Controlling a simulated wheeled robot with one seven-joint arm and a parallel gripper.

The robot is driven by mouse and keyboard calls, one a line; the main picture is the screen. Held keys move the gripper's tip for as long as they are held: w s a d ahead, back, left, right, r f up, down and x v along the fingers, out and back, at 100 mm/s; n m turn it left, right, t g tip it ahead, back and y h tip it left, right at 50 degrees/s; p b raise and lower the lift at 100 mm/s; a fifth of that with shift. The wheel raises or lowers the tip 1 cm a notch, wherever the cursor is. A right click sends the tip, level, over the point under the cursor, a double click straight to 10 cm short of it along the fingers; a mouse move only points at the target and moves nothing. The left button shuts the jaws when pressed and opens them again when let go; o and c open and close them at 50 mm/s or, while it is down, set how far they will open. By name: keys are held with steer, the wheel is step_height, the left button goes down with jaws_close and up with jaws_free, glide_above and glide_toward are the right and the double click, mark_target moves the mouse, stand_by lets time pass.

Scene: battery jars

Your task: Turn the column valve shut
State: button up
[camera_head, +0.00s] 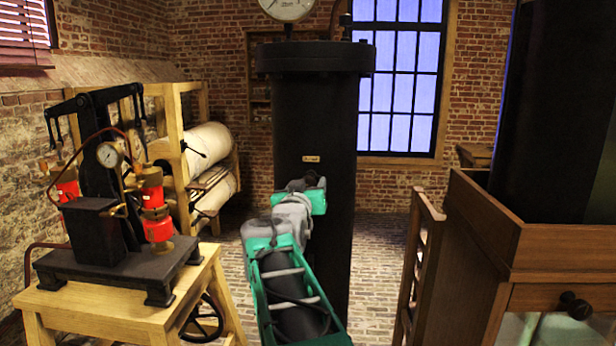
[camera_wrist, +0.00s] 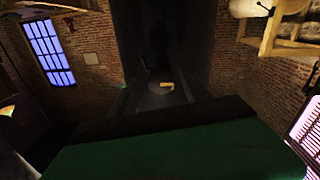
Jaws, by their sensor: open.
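The tall black column (camera_head: 312,130) stands upright in the middle of the head view, with a wide flanged cap (camera_head: 315,58) and a small brass-coloured plate (camera_head: 311,158) on its front. A dark fitting (camera_head: 346,22) rises from the cap, cut off by the top edge; I cannot tell whether it is the valve. My gripper (camera_head: 312,184) is in front of the column, below the plate, open with nothing seen in it. In the dark wrist view, the column (camera_wrist: 165,45) and its plate (camera_wrist: 167,86) lie ahead, beyond my green gripper body. I cannot tell if it touches the column.
A pressure gauge (camera_head: 289,8) tops the column. At left, a wooden table (camera_head: 115,310) bears a black pump with red jars (camera_head: 157,226). White cylinders (camera_head: 208,148) lie on a rack behind. At right stand a wooden ladder (camera_head: 415,270) and cabinet (camera_head: 490,235).

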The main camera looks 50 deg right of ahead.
steer(key=shift+x, duration=1.05)
jaws_close()
